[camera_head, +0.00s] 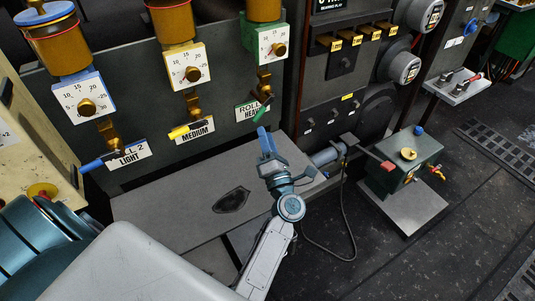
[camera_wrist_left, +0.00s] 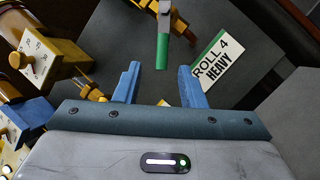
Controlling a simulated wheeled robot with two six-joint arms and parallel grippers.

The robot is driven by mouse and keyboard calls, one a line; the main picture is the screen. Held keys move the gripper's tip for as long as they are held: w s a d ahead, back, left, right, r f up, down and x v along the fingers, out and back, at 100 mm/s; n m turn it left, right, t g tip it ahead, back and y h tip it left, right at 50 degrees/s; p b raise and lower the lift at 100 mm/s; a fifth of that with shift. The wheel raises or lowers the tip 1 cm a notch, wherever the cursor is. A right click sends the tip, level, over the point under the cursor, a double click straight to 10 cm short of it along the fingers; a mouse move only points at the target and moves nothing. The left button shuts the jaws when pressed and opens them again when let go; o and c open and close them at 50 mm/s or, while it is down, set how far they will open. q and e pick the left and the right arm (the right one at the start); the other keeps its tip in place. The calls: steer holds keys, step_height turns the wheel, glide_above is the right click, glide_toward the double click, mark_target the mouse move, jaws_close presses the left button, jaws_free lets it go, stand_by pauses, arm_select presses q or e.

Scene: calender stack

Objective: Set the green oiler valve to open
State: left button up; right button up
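The green oiler valve handle (camera_head: 260,111) sits under the right-hand brass oiler with the green-edged dial (camera_head: 271,44). The handle slants down and slightly left from its brass fitting, in front of the green label for the heavy roll. In the left wrist view the green handle (camera_wrist_left: 162,52) points down towards the gap between my fingertips, beside the "ROLL 4 HEAVY" label (camera_wrist_left: 218,62). My left gripper (camera_head: 266,134) is just below the handle; its blue fingers (camera_wrist_left: 160,72) are apart with nothing clamped between them. Contact with the handle cannot be told. My right gripper is out of view.
The yellow-handled valve (camera_head: 181,132) and blue-handled valve (camera_head: 91,165) lie to the left, their handles sideways. A grey ledge (camera_head: 165,205) runs below the panel. A green box (camera_head: 405,160) on a grey plinth stands to the right, with a dark hose (camera_head: 343,215) near it.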

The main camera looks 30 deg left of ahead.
mark_target(264, 109)
arm_select(q)
steer(key=shift+s+d+f, duration=0.15)
steer(key=shift+d, duration=0.05)
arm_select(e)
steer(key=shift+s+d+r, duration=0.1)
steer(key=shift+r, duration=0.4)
